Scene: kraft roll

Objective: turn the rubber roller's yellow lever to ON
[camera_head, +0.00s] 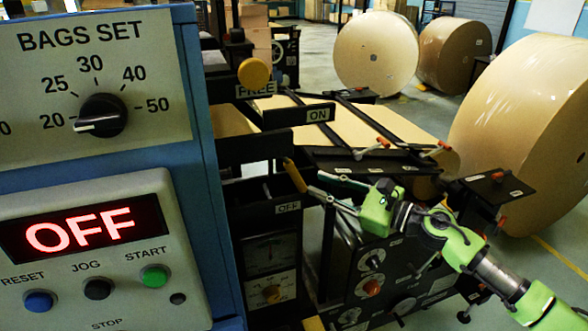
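A lever with a yellow-orange end (295,177) stands on the black frame, between the ON label (318,114) above and the OFF label (288,208) below; it sits nearer OFF. My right gripper (315,182) comes in from the right, with its green body behind its slim fingers. The fingers point left, with a gap between their tips, which are just right of the lever. I see nothing between them; contact with the lever cannot be told. My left gripper is out of view.
A round yellow knob (254,73) stands above the FREE label. A blue control panel (90,165) with a red OFF display fills the left. Black machine bars and orange-tipped handles (383,142) surround my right gripper. Large paper rolls (376,53) stand behind.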

